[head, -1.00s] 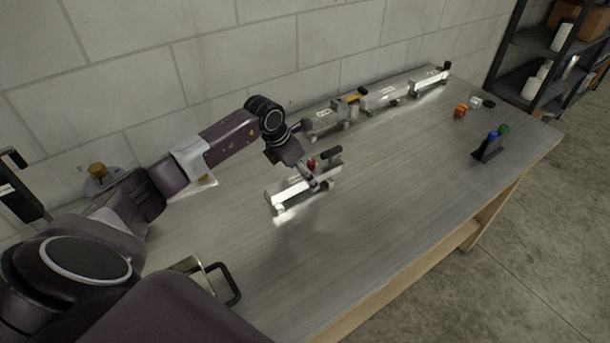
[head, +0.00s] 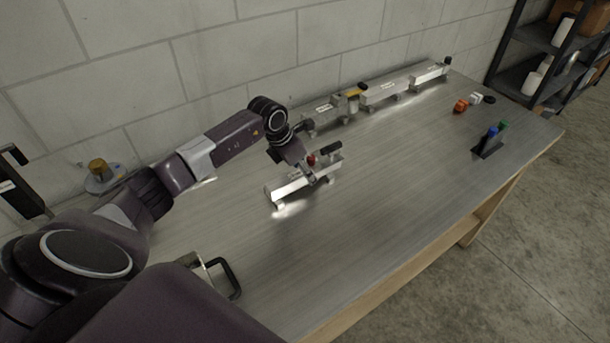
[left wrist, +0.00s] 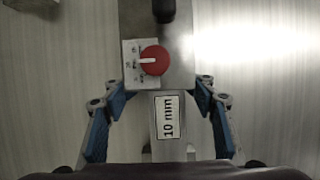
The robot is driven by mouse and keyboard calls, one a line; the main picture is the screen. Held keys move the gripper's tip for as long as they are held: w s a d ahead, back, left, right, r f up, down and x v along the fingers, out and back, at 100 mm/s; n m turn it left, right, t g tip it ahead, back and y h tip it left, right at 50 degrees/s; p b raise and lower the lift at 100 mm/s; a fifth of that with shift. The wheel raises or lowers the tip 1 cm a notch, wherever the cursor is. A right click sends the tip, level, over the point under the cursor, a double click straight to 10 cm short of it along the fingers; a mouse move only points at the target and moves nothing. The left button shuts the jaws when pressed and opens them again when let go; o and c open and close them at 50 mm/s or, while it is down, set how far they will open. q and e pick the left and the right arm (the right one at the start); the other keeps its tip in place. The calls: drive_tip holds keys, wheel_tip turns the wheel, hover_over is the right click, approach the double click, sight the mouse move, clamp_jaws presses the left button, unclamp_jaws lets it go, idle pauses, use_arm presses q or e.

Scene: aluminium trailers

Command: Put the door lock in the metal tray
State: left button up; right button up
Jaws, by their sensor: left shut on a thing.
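A silver metal bar-shaped unit (head: 290,188) with a red knob and a black handle lies on the table in the head view. In the left wrist view this unit (left wrist: 180,75) shows the red knob on a marked plate and a "10 mm" label; I cannot tell for sure that it is the door lock. My left gripper (head: 309,173) is over it. In the wrist view my left gripper (left wrist: 160,91) has its blue-padded fingers on both sides of it, shut on it. I cannot clearly pick out a metal tray. My right gripper is out of view.
Silver labelled units (head: 385,91) stand in a row along the wall. A metal piece with a black handle (head: 224,278) sits at the near left. Small orange and white pieces (head: 461,106) and a dark holder (head: 487,146) are at right.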

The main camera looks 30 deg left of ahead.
use_arm(q)
drive_tip(key=shift+w+r, duration=0.1)
drive_tip(key=shift+w, duration=0.05)
clamp_jaws()
drive_tip(key=shift+r, duration=0.1)
